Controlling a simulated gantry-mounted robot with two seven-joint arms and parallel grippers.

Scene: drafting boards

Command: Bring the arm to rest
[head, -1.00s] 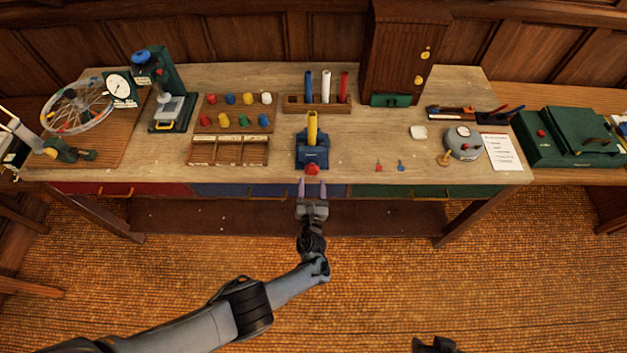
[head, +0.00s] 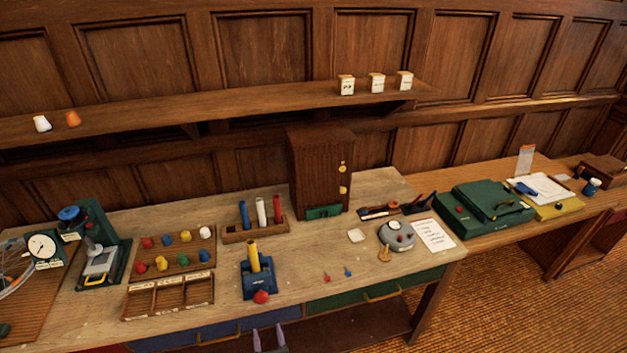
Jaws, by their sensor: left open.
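Only the two purple fingertips of my left gripper (head: 268,340) show, at the bottom edge of the head view. They are apart, with nothing between them. They are just in front of the bench's front edge, below the red knob (head: 261,297) of a blue stand (head: 258,281) that holds an upright yellow tube (head: 253,257). The rest of my left arm is out of the picture. My right gripper is not in view.
The wooden bench (head: 330,298) carries a peg board (head: 167,265), an empty three-part tray (head: 150,301), a tube rack (head: 240,233), a wooden cabinet (head: 307,170) and a grey round device (head: 397,236). A green case (head: 470,222) stands on the right table.

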